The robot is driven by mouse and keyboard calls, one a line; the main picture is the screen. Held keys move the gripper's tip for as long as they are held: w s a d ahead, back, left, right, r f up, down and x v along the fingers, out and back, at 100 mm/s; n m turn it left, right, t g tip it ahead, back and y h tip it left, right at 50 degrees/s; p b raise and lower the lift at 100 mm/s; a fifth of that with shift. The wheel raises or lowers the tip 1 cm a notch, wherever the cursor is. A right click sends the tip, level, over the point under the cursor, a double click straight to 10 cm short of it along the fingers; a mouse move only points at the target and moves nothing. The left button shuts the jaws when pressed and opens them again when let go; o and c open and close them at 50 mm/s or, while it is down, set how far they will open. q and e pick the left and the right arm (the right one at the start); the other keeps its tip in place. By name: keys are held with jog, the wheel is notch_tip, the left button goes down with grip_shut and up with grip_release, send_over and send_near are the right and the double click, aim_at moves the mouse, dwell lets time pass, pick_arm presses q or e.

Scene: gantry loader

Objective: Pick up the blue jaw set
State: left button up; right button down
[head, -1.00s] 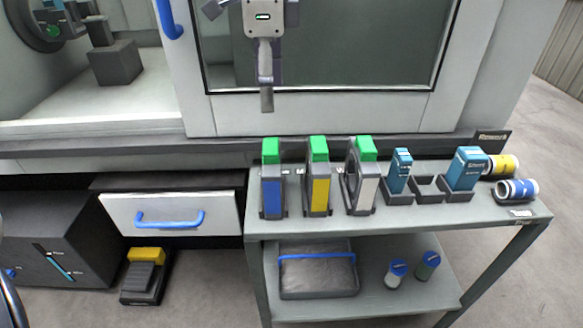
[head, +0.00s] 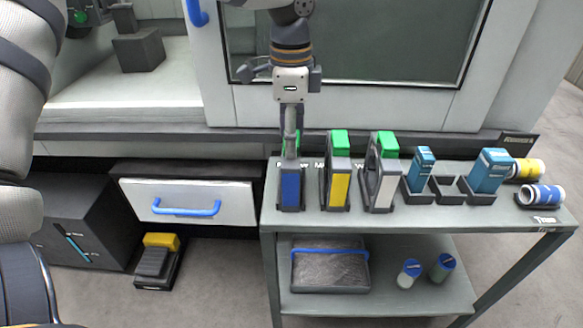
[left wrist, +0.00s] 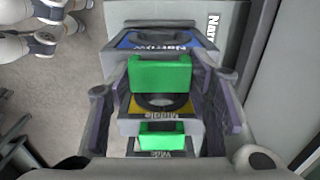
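The blue jaw set (head: 291,188) stands upright in a dark holder at the left end of the cart top. Its green top is mostly hidden behind my left gripper (head: 290,150) in the head view. My left gripper comes down from above, at the level of that green top. In the left wrist view, a green block (left wrist: 160,75) lies between the two spread fingers of my left gripper (left wrist: 162,105), near the blue face marked "Narrow" (left wrist: 165,42). The fingers look open, with no clear grip on it. My right gripper is not in view.
A yellow jaw set (head: 338,185) and a white-grey one (head: 380,185) stand close to the right. Teal boxes (head: 490,168) and rolls (head: 541,195) are farther right. The machine front (head: 225,115) rises close behind the cart (head: 420,217).

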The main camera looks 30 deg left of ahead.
pick_arm(q)
grip_shut()
